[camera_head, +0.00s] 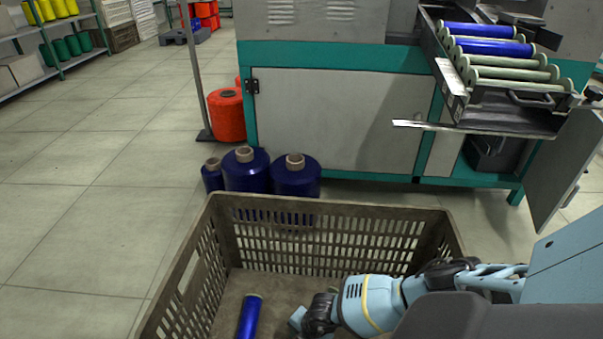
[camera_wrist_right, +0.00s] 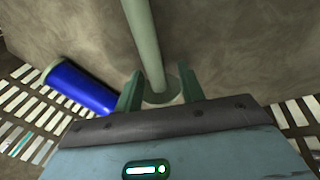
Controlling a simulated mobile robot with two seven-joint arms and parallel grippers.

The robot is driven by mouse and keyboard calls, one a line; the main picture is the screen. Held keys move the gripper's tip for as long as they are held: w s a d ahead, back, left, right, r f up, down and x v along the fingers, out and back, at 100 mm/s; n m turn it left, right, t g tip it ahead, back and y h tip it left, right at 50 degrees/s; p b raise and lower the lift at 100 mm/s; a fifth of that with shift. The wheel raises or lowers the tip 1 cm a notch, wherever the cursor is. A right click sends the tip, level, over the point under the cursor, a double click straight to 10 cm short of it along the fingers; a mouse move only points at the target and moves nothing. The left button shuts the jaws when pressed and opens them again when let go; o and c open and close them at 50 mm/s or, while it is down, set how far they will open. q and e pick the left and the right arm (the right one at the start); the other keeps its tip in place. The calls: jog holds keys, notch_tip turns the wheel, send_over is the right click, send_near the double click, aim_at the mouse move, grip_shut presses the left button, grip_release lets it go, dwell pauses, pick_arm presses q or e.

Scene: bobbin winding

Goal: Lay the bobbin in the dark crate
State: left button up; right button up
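The dark crate (camera_head: 340,221) is a brown slatted box standing on the floor at the bottom of the head view. My right arm reaches down into it. In the right wrist view a pale green bare bobbin (camera_wrist_right: 150,45) has its flanged end between the two green fingers of my right gripper (camera_wrist_right: 162,75). The fingers stand apart on either side, with a gap showing beside the tube. In the head view this bobbin and the fingertips are hidden. A blue-wound bobbin (camera_head: 249,318) lies on the crate floor; it also shows in the right wrist view (camera_wrist_right: 80,88). My left gripper is out of view.
Blue yarn cones (camera_head: 296,176) stand just behind the crate. Behind them is the winding machine (camera_head: 335,115), with a rack of blue and bare bobbins (camera_head: 510,73) at its upper right. A red-orange cone (camera_head: 227,115) stands beside it. The floor at left is clear.

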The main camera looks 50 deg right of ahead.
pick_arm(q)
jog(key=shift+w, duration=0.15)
pick_arm(e)
jog(key=shift+r, duration=0.15)
jog(key=shift+r, duration=0.3)
pick_arm(q)
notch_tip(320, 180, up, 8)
jog(key=p, duration=0.8)
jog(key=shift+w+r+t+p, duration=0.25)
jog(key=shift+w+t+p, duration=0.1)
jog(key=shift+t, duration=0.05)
pick_arm(e)
jog(key=v, duration=1.2)
jog(key=shift+r, duration=0.2)
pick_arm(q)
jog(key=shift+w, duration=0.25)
